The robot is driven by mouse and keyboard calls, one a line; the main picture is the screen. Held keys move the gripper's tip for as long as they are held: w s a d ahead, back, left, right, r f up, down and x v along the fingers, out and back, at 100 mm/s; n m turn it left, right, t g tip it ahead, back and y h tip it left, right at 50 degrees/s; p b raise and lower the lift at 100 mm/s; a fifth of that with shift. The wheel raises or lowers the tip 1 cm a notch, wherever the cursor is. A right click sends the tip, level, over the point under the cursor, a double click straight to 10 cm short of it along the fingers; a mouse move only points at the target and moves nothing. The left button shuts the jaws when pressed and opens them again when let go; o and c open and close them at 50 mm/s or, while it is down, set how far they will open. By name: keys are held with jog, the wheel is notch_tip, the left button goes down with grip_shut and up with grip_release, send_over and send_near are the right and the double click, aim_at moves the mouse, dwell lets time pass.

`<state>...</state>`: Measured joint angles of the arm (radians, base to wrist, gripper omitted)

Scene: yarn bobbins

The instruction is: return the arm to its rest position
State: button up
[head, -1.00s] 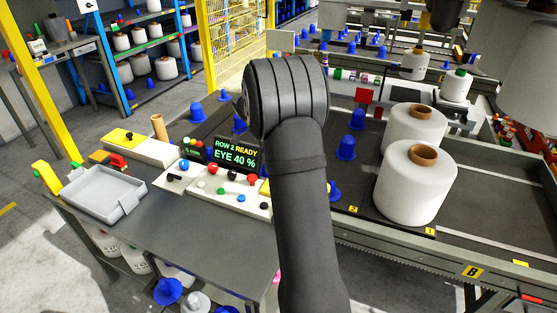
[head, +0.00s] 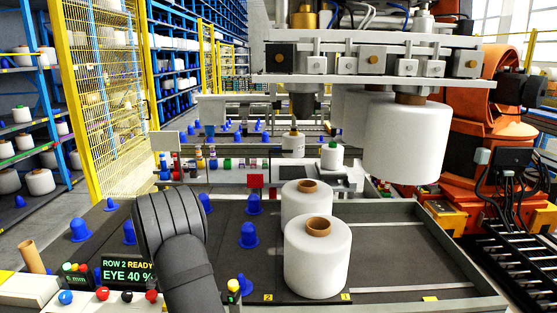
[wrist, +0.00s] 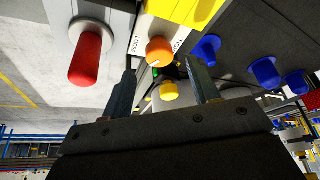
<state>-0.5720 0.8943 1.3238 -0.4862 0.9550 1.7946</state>
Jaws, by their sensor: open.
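My gripper (wrist: 161,68) shows in the wrist view with its two dark fingers apart and nothing between them. Beyond the fingers are a red knob (wrist: 86,55), an orange knob (wrist: 159,51) and a small yellow knob (wrist: 168,90) on a pale control panel. The gap between the fingers and the knobs is hard to judge. In the head view my dark arm rises at the lower left, and its rounded link covers part of the workbench. The gripper itself is hidden there.
Two white yarn bobbins (head: 317,258) stand on the dark conveyor right of my arm, with blue cones (head: 249,235) nearby. A display (head: 128,270) stands left of my arm. A large bobbin (head: 407,140) hangs beneath overhead machinery. The conveyor's right part is bare.

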jog(key=shift+x, duration=1.95)
jog(key=v, duration=1.8)
jog(key=x, duration=1.8)
jog(key=shift+n, duration=0.3)
jog(key=shift+d+n+t, duration=0.1)
jog(key=shift+n+t, duration=0.2)
jog(key=shift+n, duration=0.2)
jog(key=n+y, duration=0.1)
jog(key=n, duration=0.2)
jog(key=n+t+y, duration=0.1)
jog(key=n, duration=0.2)
jog(key=shift+s+d+y, duration=0.1)
jog(key=shift+y, duration=0.2)
jog(key=shift+d+n+y, duration=0.1)
jog(key=shift+n+y, duration=0.7)
jog(key=shift+n, duration=1.4)
